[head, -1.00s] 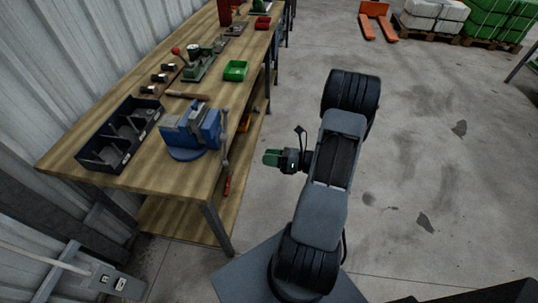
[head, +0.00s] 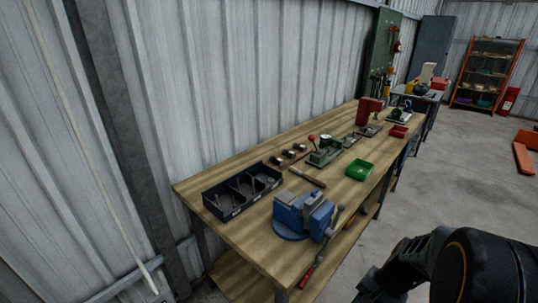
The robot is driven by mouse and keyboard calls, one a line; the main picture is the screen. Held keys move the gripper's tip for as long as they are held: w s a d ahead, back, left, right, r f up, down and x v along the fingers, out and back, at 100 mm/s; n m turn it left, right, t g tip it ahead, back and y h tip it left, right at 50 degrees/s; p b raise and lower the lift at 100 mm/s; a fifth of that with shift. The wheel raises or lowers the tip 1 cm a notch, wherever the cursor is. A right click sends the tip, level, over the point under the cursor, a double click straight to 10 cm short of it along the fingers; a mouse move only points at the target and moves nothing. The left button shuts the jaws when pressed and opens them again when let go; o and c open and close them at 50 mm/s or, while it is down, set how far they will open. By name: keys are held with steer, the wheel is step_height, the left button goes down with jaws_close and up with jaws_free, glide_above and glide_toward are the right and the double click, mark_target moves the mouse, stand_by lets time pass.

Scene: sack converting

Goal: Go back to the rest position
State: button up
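My arm shows only in part at the bottom right of the head view, as dark, rounded links. My gripper is outside the frame, so its opening and anything in it are hidden. No object named by the task is in view.
A wooden workbench (head: 262,232) runs along the corrugated wall. It holds a black divided bin (head: 243,192), a blue vise (head: 303,215), a green tray (head: 359,170) and a red tray (head: 398,131). An orange-framed shelf (head: 487,72) stands far back. Grey floor (head: 450,170) right of the bench is clear.

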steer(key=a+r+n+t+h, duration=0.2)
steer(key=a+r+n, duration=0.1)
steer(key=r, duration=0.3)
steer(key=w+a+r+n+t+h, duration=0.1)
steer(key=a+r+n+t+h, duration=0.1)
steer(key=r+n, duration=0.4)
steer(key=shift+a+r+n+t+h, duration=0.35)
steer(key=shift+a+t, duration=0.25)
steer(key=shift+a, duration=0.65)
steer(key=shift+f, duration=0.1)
